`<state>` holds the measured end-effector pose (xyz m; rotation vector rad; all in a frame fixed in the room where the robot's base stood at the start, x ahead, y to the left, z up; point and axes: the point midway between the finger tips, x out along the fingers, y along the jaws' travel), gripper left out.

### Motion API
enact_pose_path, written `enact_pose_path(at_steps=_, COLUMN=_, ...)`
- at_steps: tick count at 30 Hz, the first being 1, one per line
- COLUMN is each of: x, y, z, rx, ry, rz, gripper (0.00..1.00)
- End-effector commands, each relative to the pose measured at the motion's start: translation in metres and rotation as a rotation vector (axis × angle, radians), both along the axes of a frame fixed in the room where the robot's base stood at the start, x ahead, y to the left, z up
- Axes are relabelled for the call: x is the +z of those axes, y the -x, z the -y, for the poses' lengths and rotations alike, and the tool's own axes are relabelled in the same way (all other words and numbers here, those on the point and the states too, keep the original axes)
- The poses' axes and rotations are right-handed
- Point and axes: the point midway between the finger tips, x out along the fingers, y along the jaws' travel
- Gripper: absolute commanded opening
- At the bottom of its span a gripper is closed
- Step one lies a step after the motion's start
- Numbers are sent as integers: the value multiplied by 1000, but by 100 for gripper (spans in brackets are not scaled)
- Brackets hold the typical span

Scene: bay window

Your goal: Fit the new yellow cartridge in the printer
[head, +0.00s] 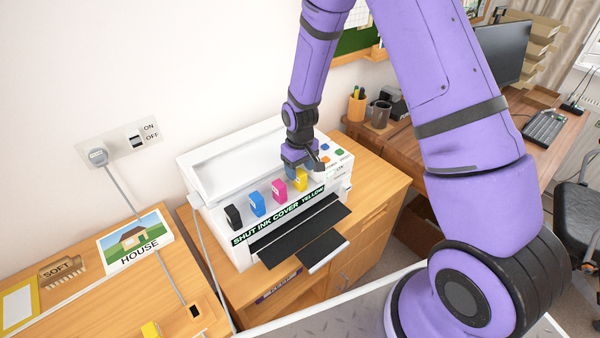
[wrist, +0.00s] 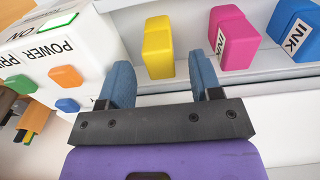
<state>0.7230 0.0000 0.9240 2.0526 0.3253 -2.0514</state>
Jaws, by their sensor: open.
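The white printer (head: 215,160) has its ink bay open. Black, blue, magenta and yellow cartridges stand in a row there. The yellow cartridge (head: 300,181) is at the right end, just below my gripper (head: 303,161). In the wrist view, the yellow cartridge (wrist: 158,47) shows between the fingertips of my gripper (wrist: 160,64). The blue fingers are open on either side of it, with gaps visible; contact is not apparent. A second yellow object (head: 150,329), partly cut off by the frame, lies on the left desk. The printer's front strip reads "SHUT INK COVER" and "YELLOW".
The magenta cartridge (head: 279,191) is close beside the yellow one. A button panel (head: 333,158) lies on the printer's right. A wall switch (head: 137,142) and plug are at left, their cable hanging beside the printer. A HOUSE picture (head: 135,241) lies on the left desk.

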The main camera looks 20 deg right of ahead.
Motion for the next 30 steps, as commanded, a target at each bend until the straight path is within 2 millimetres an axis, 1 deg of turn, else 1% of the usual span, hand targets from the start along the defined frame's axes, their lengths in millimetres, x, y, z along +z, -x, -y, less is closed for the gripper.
enact_pose_path(at_steps=1, x=10, y=0, z=0, rx=0, ry=0, rz=3, gripper=59)
enact_pose_path(at_steps=6, x=42, y=-1, z=0, rx=0, ry=0, rz=4, gripper=59)
enact_pose_path(at_steps=9, x=59, y=0, z=0, rx=0, ry=0, rz=3, gripper=59)
enact_pose_path(at_steps=13, x=75, y=0, z=0, rx=0, ry=0, rz=2, gripper=59)
enact_pose_path(at_steps=19, x=86, y=0, z=0, rx=0, ry=0, rz=0, gripper=59)
enact_pose_path(at_steps=30, x=87, y=0, z=0, rx=0, ry=0, rz=0, gripper=59)
